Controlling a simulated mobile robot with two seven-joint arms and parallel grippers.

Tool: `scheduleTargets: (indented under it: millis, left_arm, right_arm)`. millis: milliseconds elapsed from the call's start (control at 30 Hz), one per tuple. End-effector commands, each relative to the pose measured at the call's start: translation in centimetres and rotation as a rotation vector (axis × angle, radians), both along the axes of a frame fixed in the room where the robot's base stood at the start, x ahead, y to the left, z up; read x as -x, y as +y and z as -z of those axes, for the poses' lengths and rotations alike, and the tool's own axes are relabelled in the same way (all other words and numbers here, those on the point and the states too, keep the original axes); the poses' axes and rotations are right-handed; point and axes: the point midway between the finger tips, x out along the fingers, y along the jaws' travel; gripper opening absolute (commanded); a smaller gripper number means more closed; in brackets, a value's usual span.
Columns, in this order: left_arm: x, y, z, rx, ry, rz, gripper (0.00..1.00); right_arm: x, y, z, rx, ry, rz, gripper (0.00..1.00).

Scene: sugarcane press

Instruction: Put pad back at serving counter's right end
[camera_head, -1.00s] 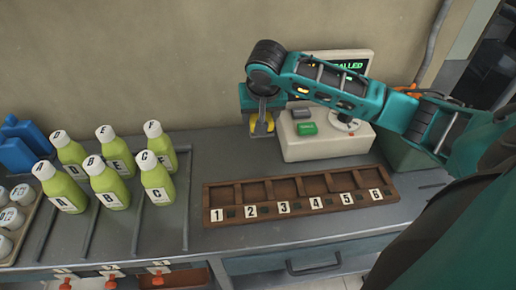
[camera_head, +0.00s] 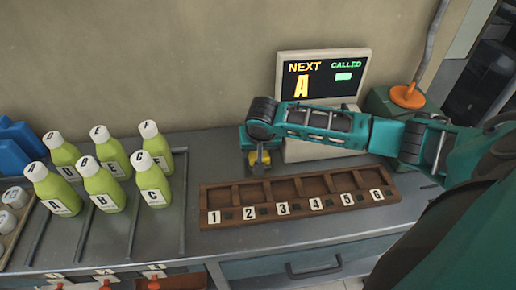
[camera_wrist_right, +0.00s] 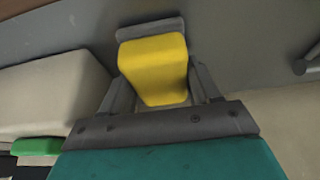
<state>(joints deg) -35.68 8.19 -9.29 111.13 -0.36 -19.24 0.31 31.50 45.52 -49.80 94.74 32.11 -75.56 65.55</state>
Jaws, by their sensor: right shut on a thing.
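The yellow pad (camera_head: 260,158) is a small block held in my right gripper (camera_head: 259,166). In the right wrist view the pad (camera_wrist_right: 155,68) sits between the two fingers of the gripper (camera_wrist_right: 158,85), which are shut on it. The gripper hangs over the grey serving counter (camera_head: 215,155), just behind the wooden tray and left of the beige console. I cannot tell whether the pad touches the counter. The counter's right end (camera_head: 415,205) lies right of the tray and looks bare, partly behind my right arm. My left gripper is out of view.
The wooden tray (camera_head: 230,217) has slots numbered 1 to 6. Several green bottles (camera_head: 107,190) stand in racks at left. The beige console (camera_head: 300,150) is partly behind my arm, below a screen (camera_head: 340,75) reading NEXT A. An orange disc (camera_head: 408,97) tops a green box.

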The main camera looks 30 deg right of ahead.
Motion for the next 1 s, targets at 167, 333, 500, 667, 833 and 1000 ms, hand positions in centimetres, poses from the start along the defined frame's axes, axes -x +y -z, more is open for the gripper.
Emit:
scheduleTargets:
  millis: [167, 333, 500, 667, 833, 1000]
  left_arm:
    - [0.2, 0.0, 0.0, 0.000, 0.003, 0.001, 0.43]
    - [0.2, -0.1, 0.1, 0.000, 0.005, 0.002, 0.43]
    - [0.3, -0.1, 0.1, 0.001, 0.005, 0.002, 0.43]
    - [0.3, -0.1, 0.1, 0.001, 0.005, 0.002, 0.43]
    - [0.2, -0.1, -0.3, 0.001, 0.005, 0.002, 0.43]
    - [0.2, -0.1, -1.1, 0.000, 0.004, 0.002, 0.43]
  right_arm:
    - [0.0, 0.0, 0.3, 0.000, 0.000, 0.001, 0.26]
    - [0.0, 0.0, 0.3, 0.000, 0.000, 0.001, 0.78]
    - [0.0, 0.0, 0.2, 0.000, 0.000, 0.001, 0.87]
    - [0.0, 0.0, 0.2, 0.000, -0.001, 0.000, 0.87]
    - [0.3, 0.2, -1.3, -0.001, -0.003, -0.001, 0.87]
    - [1.5, 0.8, -4.6, -0.002, -0.003, -0.001, 0.87]
